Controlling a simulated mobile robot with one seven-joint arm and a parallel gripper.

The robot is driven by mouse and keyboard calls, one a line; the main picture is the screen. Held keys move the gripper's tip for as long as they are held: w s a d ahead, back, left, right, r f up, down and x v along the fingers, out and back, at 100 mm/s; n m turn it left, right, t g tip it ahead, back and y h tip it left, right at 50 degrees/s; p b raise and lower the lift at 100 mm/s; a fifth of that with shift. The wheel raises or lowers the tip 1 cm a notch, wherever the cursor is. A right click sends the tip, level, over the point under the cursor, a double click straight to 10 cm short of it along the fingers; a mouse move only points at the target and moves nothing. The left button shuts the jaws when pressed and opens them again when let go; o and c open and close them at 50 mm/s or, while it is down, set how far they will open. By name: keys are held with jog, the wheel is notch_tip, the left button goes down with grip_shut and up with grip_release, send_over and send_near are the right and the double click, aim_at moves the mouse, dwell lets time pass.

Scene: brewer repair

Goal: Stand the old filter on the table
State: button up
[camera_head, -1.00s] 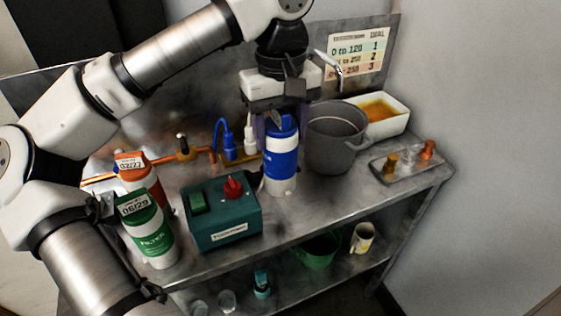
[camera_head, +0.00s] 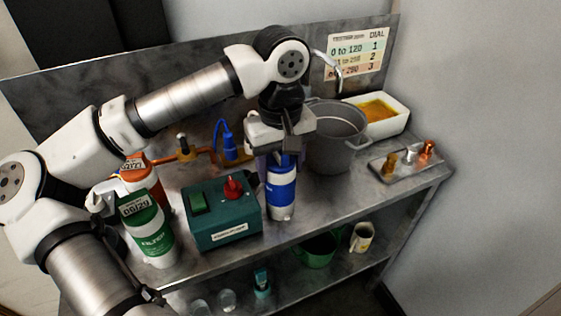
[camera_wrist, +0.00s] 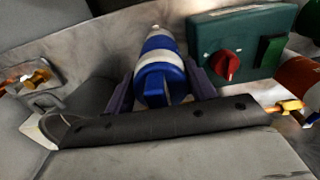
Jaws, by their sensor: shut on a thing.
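The old filter is a blue and white cylinder (camera_head: 281,195), upright in my gripper (camera_head: 279,158) at the table's front edge, just right of the teal box. In the wrist view the filter (camera_wrist: 160,62) sits between the two purple fingers of my gripper (camera_wrist: 160,85), which are shut on its blue top. Its base is close to the steel table (camera_head: 330,198); I cannot tell whether it touches. Two other filters stand at the left, a green and white one (camera_head: 152,240) and an orange one (camera_head: 140,178).
The teal box (camera_head: 222,215) with a red knob is close on the filter's left. A grey bucket (camera_head: 335,145) stands behind right. A white tray (camera_head: 385,125) and a small tray with fittings (camera_head: 390,178) lie farther right. The tabletop right of the filter is clear.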

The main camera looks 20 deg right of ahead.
jog(key=o, duration=1)
notch_tip(320, 180, up, 12)
jog(key=shift+r, duration=0.15)
